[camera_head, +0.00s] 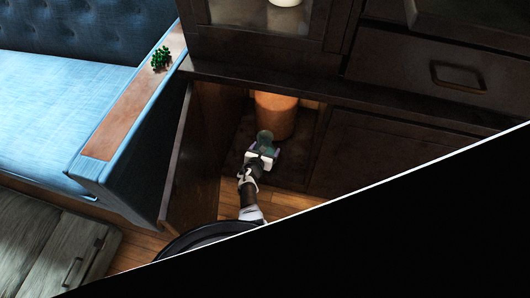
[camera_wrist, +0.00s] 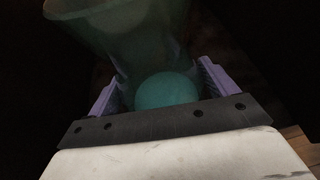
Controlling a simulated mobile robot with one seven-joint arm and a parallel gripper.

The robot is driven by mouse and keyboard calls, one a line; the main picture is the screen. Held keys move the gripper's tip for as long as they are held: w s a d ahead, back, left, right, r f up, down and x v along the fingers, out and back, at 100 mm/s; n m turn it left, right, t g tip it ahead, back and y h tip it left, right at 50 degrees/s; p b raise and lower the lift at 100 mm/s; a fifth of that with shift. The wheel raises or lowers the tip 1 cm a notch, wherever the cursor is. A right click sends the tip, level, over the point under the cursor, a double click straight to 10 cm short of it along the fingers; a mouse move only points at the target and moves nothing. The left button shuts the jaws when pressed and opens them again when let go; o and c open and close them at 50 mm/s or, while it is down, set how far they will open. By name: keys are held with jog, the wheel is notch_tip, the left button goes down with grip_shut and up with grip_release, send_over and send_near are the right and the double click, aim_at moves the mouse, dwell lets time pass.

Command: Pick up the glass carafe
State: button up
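The glass carafe (camera_head: 265,137) is a small teal-green shape inside the open lower cabinet, in front of an orange-brown cylinder. In the wrist view the see-through green carafe (camera_wrist: 130,40) fills the upper middle, with a flared rim at upper left and a rounded teal part low between my fingers. My gripper (camera_head: 263,153) reaches into the cabinet at the carafe. Its purple fingers stand wide apart, one on each side of the glass, in the wrist view (camera_wrist: 160,80). I see no clear grip on the glass; contact is hard to judge in the dark.
The orange-brown cylinder (camera_head: 276,115) stands just behind the carafe. The open cabinet door (camera_head: 178,165) is to the left of my arm, and a closed door (camera_head: 365,160) is to the right. A blue sofa (camera_head: 50,120) with a small plant (camera_head: 161,59) on its arm is at left.

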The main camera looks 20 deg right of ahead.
jog(key=c, duration=0.7)
jog(key=shift+r, duration=0.1)
jog(key=shift+c, duration=0.8)
notch_tip(320, 180, up, 20)
jog(key=p, duration=1.4)
jog(key=shift+p, duration=0.35)
